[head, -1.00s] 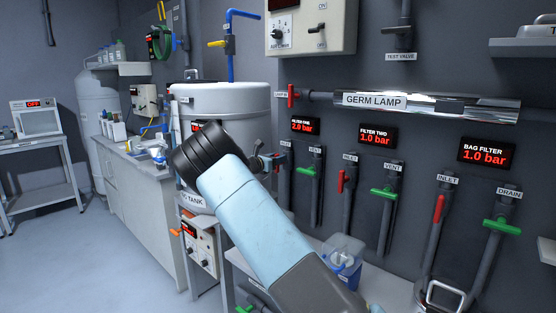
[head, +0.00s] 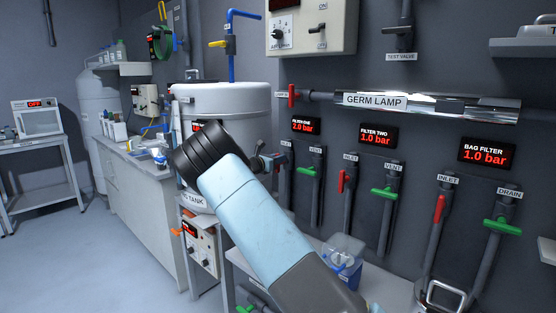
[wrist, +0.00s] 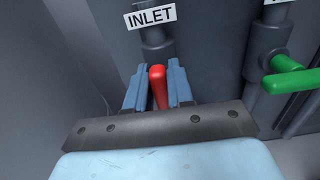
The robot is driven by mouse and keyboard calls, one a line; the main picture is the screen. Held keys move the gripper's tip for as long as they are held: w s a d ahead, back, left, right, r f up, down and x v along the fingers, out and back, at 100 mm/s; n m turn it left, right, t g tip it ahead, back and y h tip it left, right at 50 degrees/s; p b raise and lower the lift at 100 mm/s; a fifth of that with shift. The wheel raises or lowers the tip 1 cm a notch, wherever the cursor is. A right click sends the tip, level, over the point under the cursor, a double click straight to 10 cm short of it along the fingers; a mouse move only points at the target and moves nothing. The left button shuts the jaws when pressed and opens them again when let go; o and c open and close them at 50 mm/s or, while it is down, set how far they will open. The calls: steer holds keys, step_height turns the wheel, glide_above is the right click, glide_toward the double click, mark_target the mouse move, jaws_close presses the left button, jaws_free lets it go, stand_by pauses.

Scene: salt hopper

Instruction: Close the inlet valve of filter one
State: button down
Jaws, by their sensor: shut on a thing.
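The filter one inlet valve has a red lever handle (wrist: 158,86) under an INLET label (wrist: 150,16) in the wrist view. My gripper (wrist: 158,94) has one blue-grey finger on each side of this handle and is shut on it. In the head view my gripper (head: 272,160) reaches the filter one pipes at the wall, and my arm and fingers mostly hide the handle. The filter one display (head: 306,125) reads 2.0 bar.
The green vent handle (wrist: 292,78) is close on the right in the wrist view. The filter two display (head: 377,136) reads 1.0 bar, above its red inlet handle (head: 341,181) and green vent handle (head: 384,193). A white tank (head: 225,100) stands left of the pipes.

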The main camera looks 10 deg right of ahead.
steer(key=m, duration=0.4)
steer(key=shift+s+d+m, duration=0.15)
steer(key=shift+s+m, duration=0.15)
steer(key=m, duration=0.4)
steer(key=shift+s+d+f+m, duration=0.3)
steer(key=shift+s+f, duration=0.05)
steer(key=m, duration=0.2)
steer(key=f+m, duration=0.1)
steer(key=m, duration=0.1)
steer(key=shift+s+d, duration=0.15)
steer(key=shift+s, duration=0.05)
steer(key=shift+s+f+m, duration=0.1)
steer(key=shift+f+m, duration=0.15)
steer(key=shift+m, duration=0.75)
steer(key=shift+f+m, duration=0.25)
steer(key=shift+m, duration=0.75)
steer(key=shift+f, duration=0.1)
steer(key=c, duration=1.1)
jaws_free()
steer(key=v, duration=1.3)
steer(key=shift+s+a, duration=0.25)
steer(key=shift+a, duration=0.05)
